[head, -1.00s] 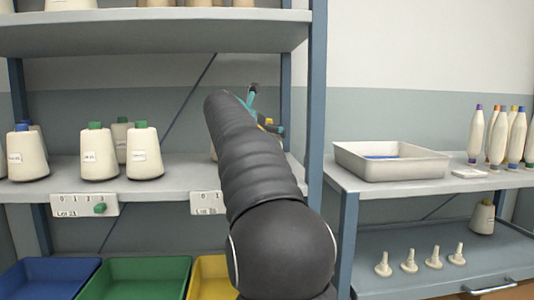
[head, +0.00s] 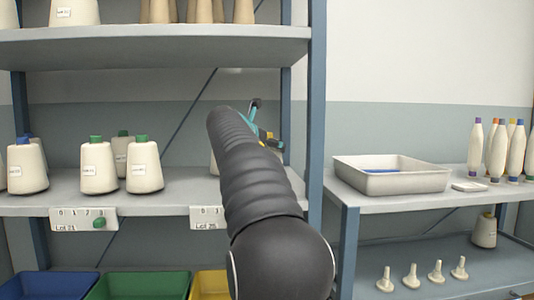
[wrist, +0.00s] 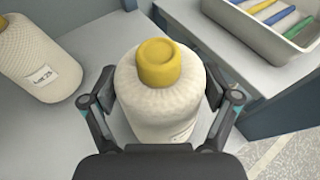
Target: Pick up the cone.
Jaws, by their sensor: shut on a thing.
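A cream cone with a yellow top (wrist: 160,62) stands between the fingers of my gripper (wrist: 160,90) in the wrist view, with part of a label on its lower right side. My gripper is shut on it, one finger on each side. Whether its base touches the shelf is hidden. In the head view my gripper (head: 264,132) shows only in part beyond my arm, at the right end of the middle shelf, and the held cone cannot be made out there.
Another cone (wrist: 35,62) stands left of the held one. Green-topped cones (head: 98,168) stand further left on the middle shelf (head: 180,200). The upper shelf (head: 150,45) is overhead. A blue upright (head: 316,120) and a white tray (head: 390,181) lie to the right.

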